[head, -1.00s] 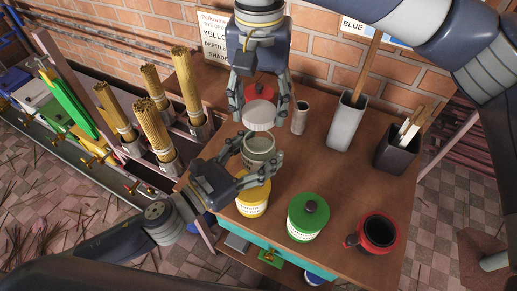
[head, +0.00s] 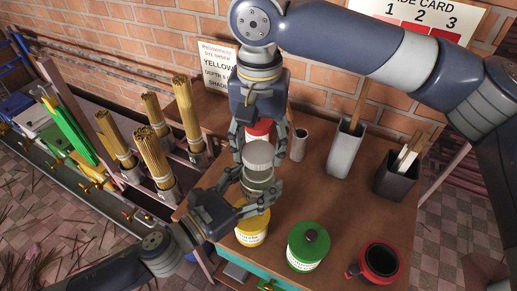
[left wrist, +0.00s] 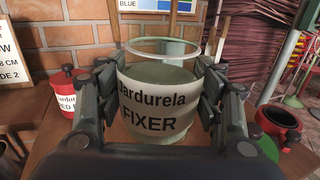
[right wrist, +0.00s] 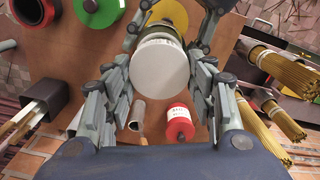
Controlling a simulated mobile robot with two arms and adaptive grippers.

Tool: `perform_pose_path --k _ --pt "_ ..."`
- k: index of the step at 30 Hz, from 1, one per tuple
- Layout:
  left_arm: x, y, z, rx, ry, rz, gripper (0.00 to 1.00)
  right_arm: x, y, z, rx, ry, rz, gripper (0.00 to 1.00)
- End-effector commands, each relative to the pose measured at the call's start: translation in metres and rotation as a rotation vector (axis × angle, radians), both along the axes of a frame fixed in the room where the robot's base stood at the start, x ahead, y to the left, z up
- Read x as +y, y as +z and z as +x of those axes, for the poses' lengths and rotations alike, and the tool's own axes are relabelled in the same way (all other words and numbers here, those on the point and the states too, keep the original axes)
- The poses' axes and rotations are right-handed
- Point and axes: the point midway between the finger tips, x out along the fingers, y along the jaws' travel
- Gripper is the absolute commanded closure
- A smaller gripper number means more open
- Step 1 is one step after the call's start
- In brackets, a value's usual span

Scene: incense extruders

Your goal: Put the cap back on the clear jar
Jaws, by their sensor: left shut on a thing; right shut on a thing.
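My left gripper (head: 256,190) is shut on the jar from both sides. My right gripper (head: 259,158) points down and is shut on the pale round cap (head: 258,152), right above the jar. The cap shows as a pale disc in the right wrist view (right wrist: 160,80) and hides most of the jar. No cap shows in the left wrist view, so a gap seems to remain.
A yellow can (head: 252,232), a green can (head: 307,250) and a red mug (head: 380,262) stand at the table's front. A red can (head: 258,128) is behind the right gripper. A small grey cup (head: 299,145), a grey holder (head: 346,148) and a dark holder (head: 396,177) stand to the right.

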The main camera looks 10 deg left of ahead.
Motion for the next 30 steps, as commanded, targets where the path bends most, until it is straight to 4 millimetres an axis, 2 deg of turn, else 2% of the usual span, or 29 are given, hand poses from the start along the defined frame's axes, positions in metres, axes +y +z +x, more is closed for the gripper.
perform_pose_path --k 7,16,30 --pt "0.000 0.002 0.000 -0.004 -0.001 -0.002 0.87 0.000 -0.002 0.000 0.000 0.001 0.000 0.55" --pt "0.000 0.003 0.000 -0.004 -0.001 -0.002 0.87 0.000 -0.018 -0.001 0.001 0.001 0.001 0.55" --pt "0.000 0.002 0.000 -0.004 -0.001 -0.002 0.87 0.000 -0.018 0.000 0.000 0.001 0.001 0.55"
